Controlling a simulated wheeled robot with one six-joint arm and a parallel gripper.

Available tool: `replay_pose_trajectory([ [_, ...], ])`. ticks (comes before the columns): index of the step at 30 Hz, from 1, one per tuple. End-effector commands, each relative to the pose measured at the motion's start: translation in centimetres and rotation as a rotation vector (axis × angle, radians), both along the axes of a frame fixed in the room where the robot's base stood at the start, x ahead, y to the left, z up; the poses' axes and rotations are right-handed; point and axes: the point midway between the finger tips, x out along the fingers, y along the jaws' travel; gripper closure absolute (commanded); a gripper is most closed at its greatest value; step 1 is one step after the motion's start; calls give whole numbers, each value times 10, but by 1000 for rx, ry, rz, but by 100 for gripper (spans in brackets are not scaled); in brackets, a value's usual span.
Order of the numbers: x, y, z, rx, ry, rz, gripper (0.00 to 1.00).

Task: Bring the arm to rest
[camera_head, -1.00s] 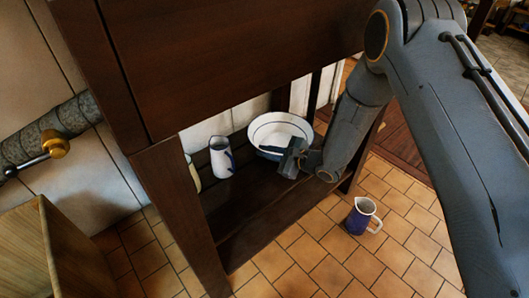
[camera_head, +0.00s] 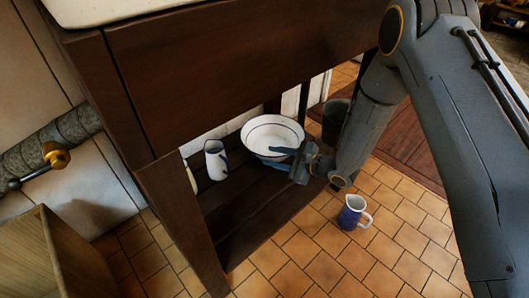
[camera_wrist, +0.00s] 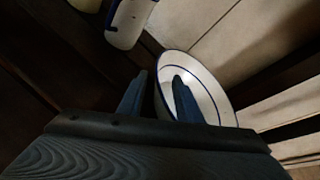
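My gripper (camera_head: 297,160) is in front of the lower shelf of a dark wooden cabinet, beside the right rim of a white bowl with a dark blue line (camera_head: 262,150). The bowl (camera_wrist: 212,88) shows just beyond the fingers there. I cannot tell whether a finger touches it. My arm comes down from the upper right and bends at the elbow.
A white and blue jug (camera_head: 215,160) stands on the shelf (camera_head: 240,218) left of the bowl. A blue and white pitcher (camera_head: 352,212) stands on the tiled floor. The dark cabinet front (camera_head: 220,75) overhangs the shelf. A wooden crate (camera_head: 50,250) is at lower left.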

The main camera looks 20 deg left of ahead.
Motion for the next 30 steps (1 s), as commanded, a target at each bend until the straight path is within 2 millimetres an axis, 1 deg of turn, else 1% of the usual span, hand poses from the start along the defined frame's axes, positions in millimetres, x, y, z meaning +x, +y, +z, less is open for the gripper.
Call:
replay_pose_trajectory([
  [1,-1,-4,2,-1,1,-1,68],
  [5,-2,-9,3,0,1,0,68],
  [21,-3,-10,5,0,1,0,68],
  [23,-4,-10,9,0,0,1,68],
  [26,-7,-9,21,0,0,0,68],
  [30,-14,-9,46,0,0,0,68],
])
